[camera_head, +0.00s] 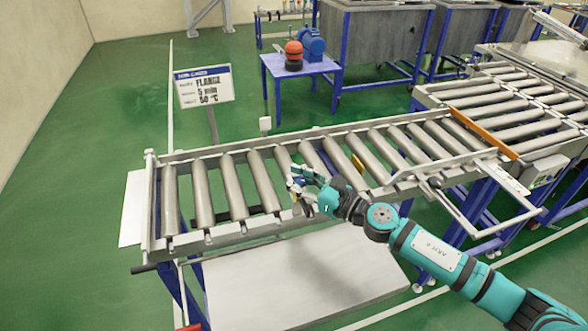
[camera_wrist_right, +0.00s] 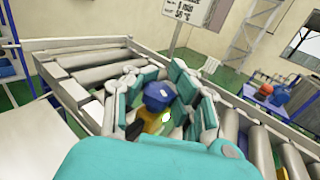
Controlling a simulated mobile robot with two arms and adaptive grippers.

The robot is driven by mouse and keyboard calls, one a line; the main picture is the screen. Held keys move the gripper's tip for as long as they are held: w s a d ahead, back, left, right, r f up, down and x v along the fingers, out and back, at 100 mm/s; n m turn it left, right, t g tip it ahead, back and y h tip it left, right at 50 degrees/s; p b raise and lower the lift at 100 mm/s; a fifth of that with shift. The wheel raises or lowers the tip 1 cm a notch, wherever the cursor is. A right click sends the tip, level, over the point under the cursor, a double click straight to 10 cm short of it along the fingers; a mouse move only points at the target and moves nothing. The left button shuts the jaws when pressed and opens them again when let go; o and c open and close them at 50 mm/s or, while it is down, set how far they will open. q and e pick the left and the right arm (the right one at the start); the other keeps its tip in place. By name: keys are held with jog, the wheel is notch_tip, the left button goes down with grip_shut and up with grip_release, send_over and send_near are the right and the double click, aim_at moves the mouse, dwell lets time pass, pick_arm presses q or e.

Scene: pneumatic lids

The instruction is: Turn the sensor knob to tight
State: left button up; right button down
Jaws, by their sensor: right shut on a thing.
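The sensor knob shows in the right wrist view as a blue knob (camera_wrist_right: 158,95) on a yellow body (camera_wrist_right: 152,120), between the fingers of my right gripper (camera_wrist_right: 166,97). The teal finger pads stand on both sides of it and the gripper is shut on it. In the head view my right gripper (camera_head: 303,189) is over the near rail of the roller conveyor, and it covers most of the knob. A small green-white spot shows beside the yellow body in the wrist view. I cannot read the knob's setting. My left gripper is in neither view.
The roller conveyor (camera_head: 226,238) has metal side rails around the knob. A sign (camera_head: 205,87) stands behind it. A blue table (camera_head: 300,67) with an orange-and-black device (camera_head: 293,55) and a blue machine (camera_head: 312,42) stands further back. Green floor is free at the left.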

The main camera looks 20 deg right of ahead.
jog(key=m+t+h+p, duration=0.1)
jog(key=m+h+p, duration=0.1)
jog(key=h+p, duration=0.1)
jog(key=m+t+h+p, duration=0.1)
jog(key=m+h+p, duration=0.1)
jog(key=h+p, duration=0.1)
jog(key=shift+s+m+t+h+p, duration=0.15)
jog(key=shift+m+t+h+p, duration=0.15)
jog(key=shift+p, duration=0.1)
jog(key=shift+d+f+m+h+p, duration=0.1)
jog(key=shift+f+m+h+p, duration=0.1)
jog(key=shift+m+h+p, duration=0.65)
jog(key=shift+s+d+f+m+h, duration=0.1)
jog(key=shift+m+h, duration=0.6)
jog(key=shift+h, duration=0.5)
jog(key=shift+d+m+h, duration=0.1)
jog(key=shift+m+h, duration=0.55)
jog(key=shift+h, duration=0.5)
jog(key=shift+a, duration=0.1)
jog(key=c, duration=1.5)
grip_release()
jog(key=shift+c, duration=0.2)
jog(key=o, duration=0.5)
jog(key=shift+s+r, duration=0.1)
jog(key=shift+r, duration=0.15)
